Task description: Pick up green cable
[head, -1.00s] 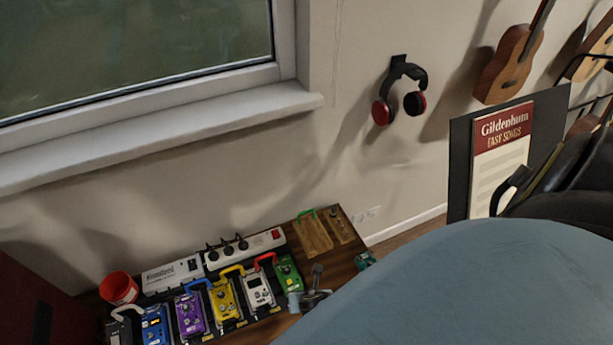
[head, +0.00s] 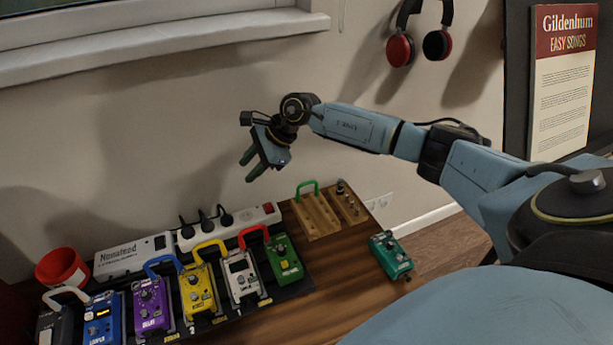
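The green cable (head: 307,186) is a short bright green loop. It stands arched at the back left of a wooden tray (head: 322,221) on the table. My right gripper (head: 246,171) is up and left of the cable in the picture, in front of the wall. Its two dark fingers point down and left with a gap between them, and nothing is held. It is apart from the cable. My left gripper is out of view.
A pedalboard holds several pedals, such as a purple one (head: 151,306), joined by coloured cables, including a red one (head: 254,232). A power strip (head: 229,226) lies behind. A teal pedal (head: 390,255) sits at the table's right edge. A red cup (head: 62,268) stands left.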

